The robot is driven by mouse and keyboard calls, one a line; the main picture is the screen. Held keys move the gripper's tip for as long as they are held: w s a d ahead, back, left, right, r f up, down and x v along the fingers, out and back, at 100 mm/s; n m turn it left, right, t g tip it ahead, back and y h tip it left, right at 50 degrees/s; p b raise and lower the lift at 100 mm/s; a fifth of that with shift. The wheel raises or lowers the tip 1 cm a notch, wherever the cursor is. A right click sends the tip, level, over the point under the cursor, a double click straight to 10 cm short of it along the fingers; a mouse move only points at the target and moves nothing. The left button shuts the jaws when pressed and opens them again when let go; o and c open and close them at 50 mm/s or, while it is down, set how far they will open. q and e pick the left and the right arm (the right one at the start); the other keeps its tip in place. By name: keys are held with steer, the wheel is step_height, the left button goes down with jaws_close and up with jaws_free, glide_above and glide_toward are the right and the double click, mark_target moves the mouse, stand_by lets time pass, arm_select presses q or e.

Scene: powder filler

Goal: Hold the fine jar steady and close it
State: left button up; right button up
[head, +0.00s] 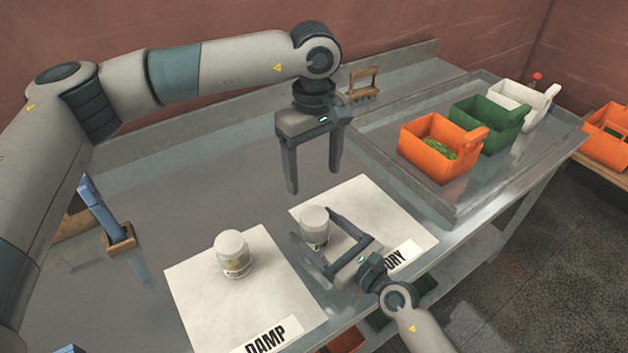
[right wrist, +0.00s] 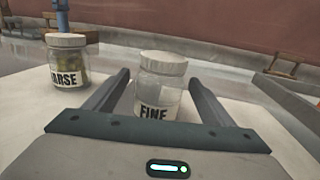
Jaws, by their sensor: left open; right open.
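The fine jar (head: 314,226) stands upright on the white mat marked DRY (head: 365,192). In the right wrist view the fine jar (right wrist: 160,85) shows clear glass, a FINE label and a white lid (right wrist: 163,62) on its top. I cannot tell whether the lid is tight. My right gripper (head: 315,240) is open, with its fingers on either side of the jar; no contact shows. It also shows in the right wrist view (right wrist: 163,80). My left gripper (head: 314,183) is open and empty, pointing down above the table, behind and above the fine jar.
The coarse jar (head: 233,255), white-lidded, stands on the mat marked DAMP (head: 200,300); its label shows in the right wrist view (right wrist: 68,62). Orange (head: 425,160), green (head: 480,135) and white bins (head: 540,110) stand in a tray at right. A blue tool (head: 97,208) stands at left.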

arm_select(q)
step_height(320, 180, down, 4)
steer(key=b, duration=0.4)
steer(key=shift+f, duration=0.15)
arm_select(e)
steer(key=v, duration=1.5)
steer(key=shift+f, duration=0.2)
arm_select(q)
steer(key=shift+f, duration=0.15)
arm_select(e)
steer(key=shift+s+d+r, duration=0.2)
steer(key=shift+s+d, duration=0.25)
steer(key=shift+s, duration=0.05)
steer(key=shift+d, duration=0.1)
